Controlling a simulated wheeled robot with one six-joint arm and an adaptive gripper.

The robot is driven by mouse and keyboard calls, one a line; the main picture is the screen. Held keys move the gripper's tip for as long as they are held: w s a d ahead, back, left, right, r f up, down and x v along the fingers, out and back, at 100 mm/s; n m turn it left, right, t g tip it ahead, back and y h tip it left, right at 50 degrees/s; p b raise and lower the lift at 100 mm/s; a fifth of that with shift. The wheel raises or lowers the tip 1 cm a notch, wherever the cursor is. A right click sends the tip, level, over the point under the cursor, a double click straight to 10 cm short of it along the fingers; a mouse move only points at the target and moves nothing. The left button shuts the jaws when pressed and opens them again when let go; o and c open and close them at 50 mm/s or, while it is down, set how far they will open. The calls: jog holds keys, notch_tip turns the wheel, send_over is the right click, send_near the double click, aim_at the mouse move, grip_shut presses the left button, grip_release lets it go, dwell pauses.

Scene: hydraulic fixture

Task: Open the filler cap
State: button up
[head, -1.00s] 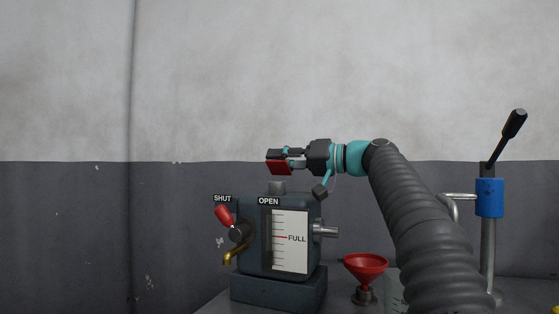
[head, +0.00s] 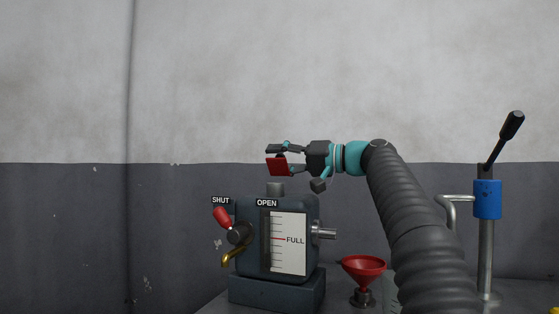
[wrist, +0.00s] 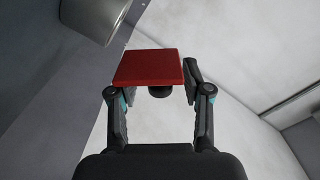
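The tank (head: 291,225) has a short grey cylinder (head: 275,189) on top; whether this is the filler cap or its bare neck I cannot tell. My gripper (head: 277,156) is above and slightly right of it, lying level and pointing left, with its fingers apart. A red square plate (head: 278,167) is at the lower fingertip, above the cylinder and clear of it. Whether the plate rests on the finger is unclear. A grey cylinder (wrist: 96,18) shows at upper left.
The tank carries a red-handled lever (head: 223,217) by the SHUT label, a brass spout (head: 231,257) and a grey side stub (head: 324,233). A red funnel (head: 363,267) stands to the right, and a blue-collared pump post (head: 487,198) stands farther right. The space above the tank's left side is free.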

jog(key=shift+d, duration=0.1)
jog(key=v, duration=1.1)
jog(key=shift+s+d, duration=0.2)
jog(key=shift+d, duration=0.15)
